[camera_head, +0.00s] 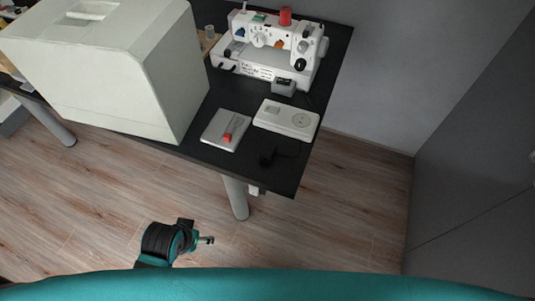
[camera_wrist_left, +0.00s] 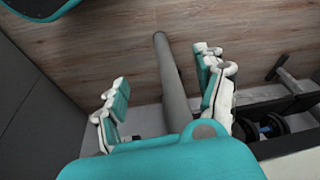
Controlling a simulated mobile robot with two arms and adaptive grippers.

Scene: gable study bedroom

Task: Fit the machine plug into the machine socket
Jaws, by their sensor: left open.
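A small black plug-like piece (camera_head: 268,157), with what looks like a dark cable, lies near the front right edge of the black table. Its detail is hard to make out. Behind it lies a white socket block (camera_head: 272,119) with a round recess on its right half. A dark grey block (camera_head: 284,87) sits against the sewing machine's (camera_head: 262,70) front right corner; I cannot tell which is the machine socket. My left gripper (camera_wrist_left: 163,68) is open and empty in the left wrist view, over floor and a grey table leg. In the head view my left arm is low, in front of the table.
A big white case (camera_head: 105,75) stands on the black table (camera_head: 281,177) at left. A white pad (camera_head: 214,134) with a red item (camera_head: 229,134) lies left of the socket block. A table leg (camera_head: 236,197) stands below the front edge. A grey wall is at right.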

